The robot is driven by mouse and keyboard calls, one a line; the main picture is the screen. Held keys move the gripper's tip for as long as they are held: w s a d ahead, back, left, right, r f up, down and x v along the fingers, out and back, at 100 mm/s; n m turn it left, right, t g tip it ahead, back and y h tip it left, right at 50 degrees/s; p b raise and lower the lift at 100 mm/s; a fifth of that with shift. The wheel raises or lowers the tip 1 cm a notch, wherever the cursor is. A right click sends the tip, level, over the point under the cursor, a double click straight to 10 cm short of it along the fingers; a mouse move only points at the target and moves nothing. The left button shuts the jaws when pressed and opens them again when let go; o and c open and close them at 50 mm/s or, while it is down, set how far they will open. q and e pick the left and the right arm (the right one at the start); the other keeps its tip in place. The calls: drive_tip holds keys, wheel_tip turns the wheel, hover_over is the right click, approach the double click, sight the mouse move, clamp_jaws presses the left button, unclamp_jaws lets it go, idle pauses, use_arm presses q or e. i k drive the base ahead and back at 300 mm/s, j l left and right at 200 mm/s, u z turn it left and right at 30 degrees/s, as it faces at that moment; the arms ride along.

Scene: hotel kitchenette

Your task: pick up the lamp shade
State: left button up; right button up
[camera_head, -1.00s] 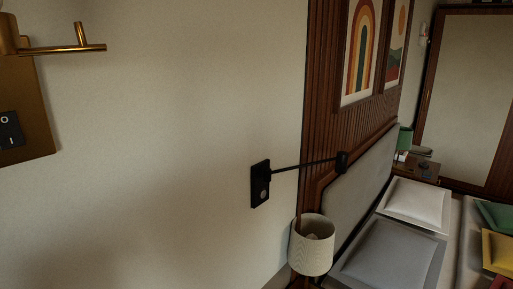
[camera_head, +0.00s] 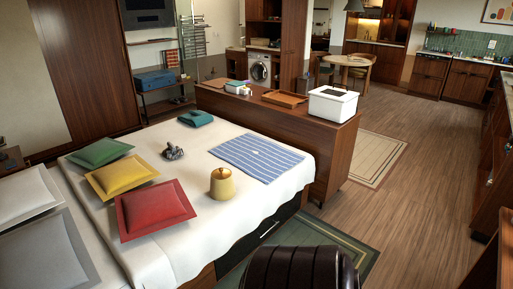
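A small tan-yellow rounded cylinder (camera_head: 222,184) with a narrower top stands upright on the white bed. I cannot tell whether it is a lamp shade or a lidded pot. The pale bedside lamp shade of the earlier frame is not in view now. A dark hanging lamp (camera_head: 353,5) is cut off by the top edge, far back. Neither of my grippers is in view.
The bed (camera_head: 247,203) holds green, yellow and red cushions (camera_head: 155,209), a striped blue cloth (camera_head: 256,157) and a small grey object (camera_head: 173,152). A wooden cabinet (camera_head: 335,150) with a white box (camera_head: 332,104) stands at its foot. Wood floor (camera_head: 425,190) is open to the right.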

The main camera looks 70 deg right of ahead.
sight(222, 186)
drive_tip(key=z, duration=2.1)
drive_tip(key=u, duration=0.55)
drive_tip(key=i+j+u, duration=0.1)
drive_tip(key=u, duration=0.95)
drive_tip(key=i+u, duration=0.1)
drive_tip(key=u, duration=1.45)
drive_tip(key=i+l+u, duration=0.1)
drive_tip(key=u, duration=0.45)
drive_tip(key=l+u, duration=0.1)
drive_tip(key=u, duration=0.4)
drive_tip(key=k+l+z, duration=0.1)
drive_tip(key=k+z, duration=0.15)
drive_tip(key=k, duration=0.4)
drive_tip(key=l+z, duration=0.1)
drive_tip(key=z, duration=2.25)
